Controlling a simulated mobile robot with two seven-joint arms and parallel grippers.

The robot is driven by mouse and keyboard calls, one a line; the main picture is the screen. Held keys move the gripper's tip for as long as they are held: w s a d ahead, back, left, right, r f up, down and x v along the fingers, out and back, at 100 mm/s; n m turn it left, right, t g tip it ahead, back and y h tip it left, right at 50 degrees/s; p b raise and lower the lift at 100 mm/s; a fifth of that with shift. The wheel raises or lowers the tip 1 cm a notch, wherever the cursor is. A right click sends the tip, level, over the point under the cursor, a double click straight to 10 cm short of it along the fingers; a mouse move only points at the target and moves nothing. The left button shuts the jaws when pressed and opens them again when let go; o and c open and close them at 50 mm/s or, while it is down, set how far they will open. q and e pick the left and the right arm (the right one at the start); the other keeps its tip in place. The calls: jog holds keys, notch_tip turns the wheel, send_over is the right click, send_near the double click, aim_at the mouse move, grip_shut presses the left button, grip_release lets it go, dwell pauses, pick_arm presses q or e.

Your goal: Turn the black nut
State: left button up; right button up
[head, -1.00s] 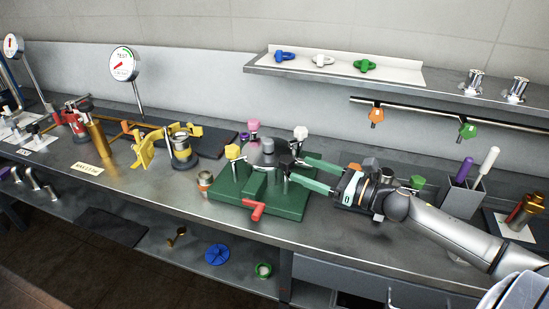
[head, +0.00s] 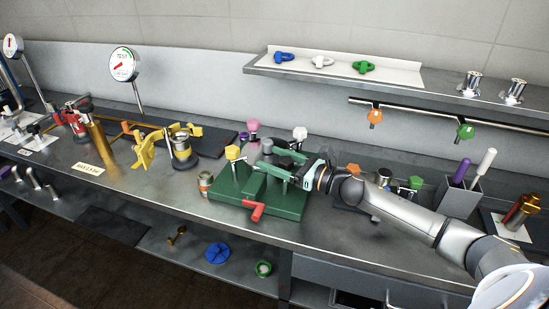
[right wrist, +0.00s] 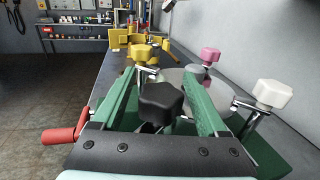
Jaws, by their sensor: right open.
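The black nut (right wrist: 160,101) shows in the right wrist view as a dark, faceted knob on a clamp. It stands between the two green fingers of my right gripper (right wrist: 163,76), near their base, with visible gaps on both sides. In the head view the right gripper (head: 264,161) reaches in from the right over the green fixture (head: 290,203), open. There its fingers largely hide the black nut. The fixture also carries a yellow knob (head: 233,153), a pink knob (head: 254,124), a white knob (head: 300,133) and a round grey lid (right wrist: 186,80). My left gripper is out of view.
A red handle (head: 253,210) sticks out at the fixture's front. A small can (head: 206,182) stands left of it. Right of it is a holder (head: 459,197) with purple and white handles. A shelf (head: 340,79) overhangs behind. The bench front between can and yellow clamp is clear.

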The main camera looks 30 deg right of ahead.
jog(key=shift+c, duration=0.4)
grip_shut()
dwell(0.4)
